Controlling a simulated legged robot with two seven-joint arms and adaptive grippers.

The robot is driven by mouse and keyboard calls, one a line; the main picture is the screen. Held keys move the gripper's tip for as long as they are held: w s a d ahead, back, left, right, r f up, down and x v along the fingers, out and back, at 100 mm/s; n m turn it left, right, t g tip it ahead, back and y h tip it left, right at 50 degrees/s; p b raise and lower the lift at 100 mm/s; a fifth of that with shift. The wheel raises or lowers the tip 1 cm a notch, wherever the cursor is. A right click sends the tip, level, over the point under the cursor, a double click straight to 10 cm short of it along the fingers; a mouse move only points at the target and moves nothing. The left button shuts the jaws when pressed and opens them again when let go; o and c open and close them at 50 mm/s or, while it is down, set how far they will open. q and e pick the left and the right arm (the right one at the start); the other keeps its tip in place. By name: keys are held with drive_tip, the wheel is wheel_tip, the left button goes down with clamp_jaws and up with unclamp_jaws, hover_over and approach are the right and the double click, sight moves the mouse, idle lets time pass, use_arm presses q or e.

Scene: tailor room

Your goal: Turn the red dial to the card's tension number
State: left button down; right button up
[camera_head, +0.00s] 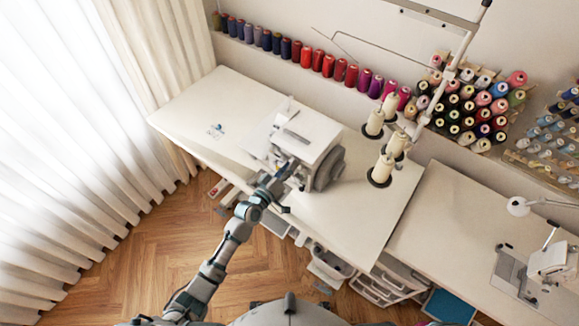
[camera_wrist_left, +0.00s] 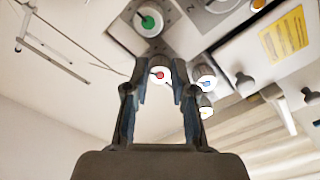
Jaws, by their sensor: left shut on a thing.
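The white sewing machine (camera_head: 308,133) stands on the white table. My left gripper (camera_head: 283,180) reaches its near front face. In the left wrist view, the dial with a red centre (camera_wrist_left: 158,75) sits between the two fingers of my left gripper (camera_wrist_left: 158,84), which is shut on it. The fingers hide its sides, and I cannot read its setting. A green-centred dial (camera_wrist_left: 148,21) is above it, and a dial with a blue mark (camera_wrist_left: 206,78) is to its right. A yellow card (camera_wrist_left: 284,37) with small print shows on the machine, too small to read. My right gripper is not in view.
Thread cones (camera_head: 384,168) stand on the table right of the machine, below a thread stand (camera_head: 452,70). Small items (camera_head: 216,130) lie on the table's left part. In the left wrist view, dark knobs (camera_wrist_left: 245,84) stick out right of the dials.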

use_arm(q)
drive_tip(key=shift+f, duration=0.1)
idle(0.3)
drive_tip(key=c, duration=1.2)
unclamp_jaws()
drive_tip(key=v, duration=1.2)
drive_tip(key=shift+w+a, duration=0.1)
drive_tip(key=shift+f, duration=0.15)
